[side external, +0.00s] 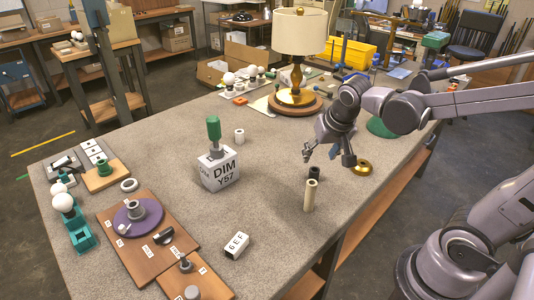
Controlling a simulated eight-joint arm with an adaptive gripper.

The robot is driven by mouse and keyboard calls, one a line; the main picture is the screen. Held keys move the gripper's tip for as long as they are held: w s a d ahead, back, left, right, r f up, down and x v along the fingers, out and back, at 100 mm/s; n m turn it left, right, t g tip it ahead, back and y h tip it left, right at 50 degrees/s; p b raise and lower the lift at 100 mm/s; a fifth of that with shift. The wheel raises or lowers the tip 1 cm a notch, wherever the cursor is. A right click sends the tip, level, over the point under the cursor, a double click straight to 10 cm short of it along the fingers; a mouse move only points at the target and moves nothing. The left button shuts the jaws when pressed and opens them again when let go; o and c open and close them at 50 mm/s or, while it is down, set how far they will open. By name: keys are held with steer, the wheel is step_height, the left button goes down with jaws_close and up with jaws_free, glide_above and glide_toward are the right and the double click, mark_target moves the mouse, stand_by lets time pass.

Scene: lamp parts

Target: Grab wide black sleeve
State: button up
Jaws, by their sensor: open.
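A short black sleeve (314,171) stands upright on the grey speckled table, right behind a tall tan tube (310,196). The tan tube hides part of its lower front. My gripper (325,154) is open and empty, pointing down. Its fingertips are a little above the black sleeve and slightly to its right in the picture. I cannot tell the exact height gap from this one view.
A brass ring (361,167) lies right of my gripper. A lamp (297,60) stands behind. A white DIM box (219,171) with a green-handled tool (214,135) and a white cup (239,136) stand left. A small white block (236,245) lies in front. Open table lies between them.

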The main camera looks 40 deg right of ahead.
mark_target(315, 170)
steer(key=shift+w+d+f+m+g+h, duration=0.2)
steer(key=shift+w+d+f+m, duration=0.55)
steer(key=shift+f, duration=1.25)
steer(key=shift+w+d+f+m+g+h, duration=0.25)
steer(key=shift+w+d+f, duration=0.75)
steer(key=shift+f, duration=0.95)
steer(key=shift+w+d+f+m+g+h, duration=0.15)
steer(key=shift+w+d+f+m, duration=0.45)
steer(key=shift+d+f, duration=0.95)
steer(key=shift+a+f, duration=0.4)
steer(key=shift+a, duration=0.05)
steer(key=c, duration=1.1)
